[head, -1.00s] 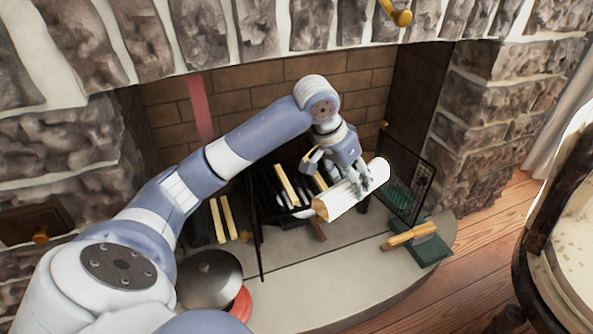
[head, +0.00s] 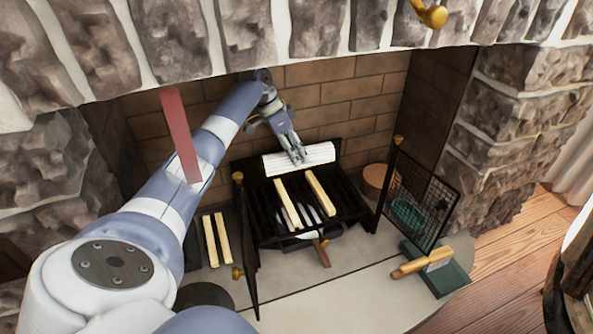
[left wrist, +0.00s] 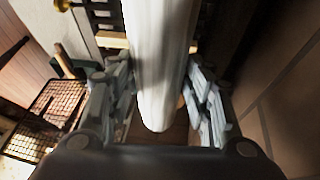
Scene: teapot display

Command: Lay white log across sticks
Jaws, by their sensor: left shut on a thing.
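The white log (head: 322,154) is held crosswise at the back of the black grate, behind the far ends of two pale sticks. It also shows between the fingers in the left wrist view (left wrist: 158,70). My left gripper (head: 299,158) is shut on the log from above. The left stick (head: 287,203) and the right stick (head: 320,193) lie apart on the grate (head: 350,207), pointing front to back. I cannot tell whether the log touches the grate or the sticks. My right gripper is not in view.
Two more pale sticks (head: 217,240) lie on the hearth left of the grate. Open mesh screen doors stand on both sides, the right one (head: 418,200) nearer the stone pillar. A green dustpan (head: 445,275) with a brush lies at front right. Brick walls close off the back.

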